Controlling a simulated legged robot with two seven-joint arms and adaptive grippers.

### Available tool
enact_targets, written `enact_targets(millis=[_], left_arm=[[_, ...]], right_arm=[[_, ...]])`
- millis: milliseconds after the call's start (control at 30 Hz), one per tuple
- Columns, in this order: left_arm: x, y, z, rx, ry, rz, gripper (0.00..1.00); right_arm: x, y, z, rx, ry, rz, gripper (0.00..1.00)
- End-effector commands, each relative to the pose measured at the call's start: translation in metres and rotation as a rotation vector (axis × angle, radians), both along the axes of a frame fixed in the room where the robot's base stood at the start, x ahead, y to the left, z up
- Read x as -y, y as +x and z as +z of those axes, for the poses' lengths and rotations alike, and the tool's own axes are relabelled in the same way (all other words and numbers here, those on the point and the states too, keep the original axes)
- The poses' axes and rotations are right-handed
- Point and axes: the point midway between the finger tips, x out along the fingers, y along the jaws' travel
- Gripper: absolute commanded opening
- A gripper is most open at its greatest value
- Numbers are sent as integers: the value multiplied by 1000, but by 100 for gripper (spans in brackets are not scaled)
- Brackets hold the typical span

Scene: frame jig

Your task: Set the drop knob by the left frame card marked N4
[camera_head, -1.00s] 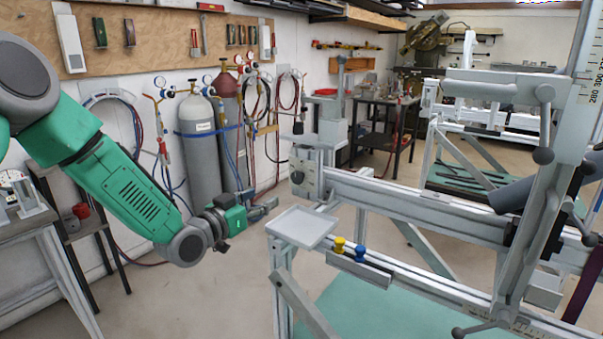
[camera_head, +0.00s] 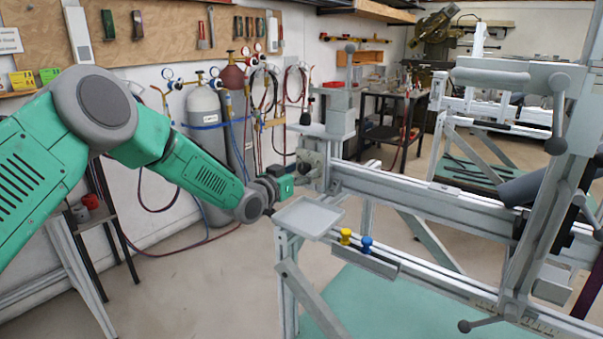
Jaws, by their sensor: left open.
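The jig frame (camera_head: 420,197) has a grey end block (camera_head: 316,157) at its left end. Dark round parts show on the block's face, partly hidden by my left gripper. A small dark knob (camera_head: 305,118) sits above the block. I cannot tell which is the drop knob. A white card (camera_head: 9,41) with print hangs at the far left of the wall; its text is too small to read, and I see no N4. My left gripper (camera_head: 305,178) is open at the block's left side; I cannot tell if it touches. My right gripper is not in view.
A grey tray (camera_head: 309,217) lies just below my left gripper. A yellow knob (camera_head: 346,236) and a blue knob (camera_head: 367,243) stand on the lower rail. Gas cylinders (camera_head: 205,127) stand behind my arm. The upright post (camera_head: 545,200) carries ball-ended levers.

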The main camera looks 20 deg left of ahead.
Motion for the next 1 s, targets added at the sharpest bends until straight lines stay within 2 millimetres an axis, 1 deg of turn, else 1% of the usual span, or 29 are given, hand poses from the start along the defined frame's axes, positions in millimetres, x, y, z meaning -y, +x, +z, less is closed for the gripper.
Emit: enact_targets(millis=[100, 133, 167, 200, 267, 467, 667, 867, 1000], left_arm=[[0, 0, 0, 0, 0, 0, 53], [0, 0, 0, 0, 0, 0, 49], [0, 0, 0, 0, 0, 0, 39], [0, 0, 0, 0, 0, 0, 25], [0, 0, 0, 0, 0, 0, 3], [-1, 0, 0, 1, 3, 1, 3], [-1, 0, -1, 16, 44, 0, 3], [0, 0, -1, 56, 154, 0, 3], [0, 0, -2, 96, 267, -1, 3]], right_arm=[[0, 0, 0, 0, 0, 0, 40], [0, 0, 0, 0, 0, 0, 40], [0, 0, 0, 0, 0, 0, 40], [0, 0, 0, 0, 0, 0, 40], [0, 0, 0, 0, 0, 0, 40], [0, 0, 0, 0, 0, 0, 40], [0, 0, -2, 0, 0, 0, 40], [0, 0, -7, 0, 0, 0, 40], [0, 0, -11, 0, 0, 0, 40]])
